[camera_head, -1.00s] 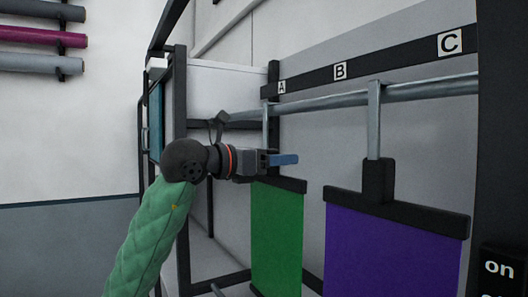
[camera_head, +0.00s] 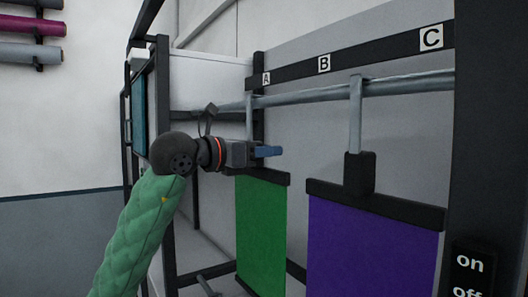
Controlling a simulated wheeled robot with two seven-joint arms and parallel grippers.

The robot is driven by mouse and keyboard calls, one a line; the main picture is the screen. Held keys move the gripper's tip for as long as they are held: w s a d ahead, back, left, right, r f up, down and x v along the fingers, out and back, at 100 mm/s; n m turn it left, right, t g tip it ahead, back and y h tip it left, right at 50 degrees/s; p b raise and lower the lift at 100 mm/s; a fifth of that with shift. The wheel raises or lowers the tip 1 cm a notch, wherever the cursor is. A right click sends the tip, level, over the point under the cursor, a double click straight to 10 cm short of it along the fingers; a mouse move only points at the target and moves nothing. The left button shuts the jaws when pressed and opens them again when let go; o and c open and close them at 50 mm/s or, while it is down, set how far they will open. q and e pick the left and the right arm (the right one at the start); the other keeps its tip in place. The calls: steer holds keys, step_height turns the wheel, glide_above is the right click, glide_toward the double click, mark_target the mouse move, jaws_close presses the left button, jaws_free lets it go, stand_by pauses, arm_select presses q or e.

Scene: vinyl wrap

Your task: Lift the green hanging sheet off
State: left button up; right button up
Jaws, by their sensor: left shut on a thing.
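The green sheet (camera_head: 261,232) hangs from a black top bar (camera_head: 270,176) under the label A, left of the purple sheet. Its metal hanger (camera_head: 249,122) reaches up to the horizontal rail (camera_head: 310,95). My left gripper (camera_head: 266,151) is just above the black bar, in front of the lower part of the hanger. It is shut on the green sheet's hanger, though the jaws largely hide the grasped part. The hanger top still shows at the rail. My right gripper is not in view.
The purple sheet (camera_head: 372,248) hangs close on the right under B and C, from its own hanger (camera_head: 355,115). A dark post with an on/off panel (camera_head: 472,273) stands at the right edge. Coloured rolls (camera_head: 30,27) are on the left wall.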

arm_select(q)
steer(key=shift+r, duration=0.2)
steer(key=shift+r, duration=0.9)
steer(key=shift+a, duration=0.1)
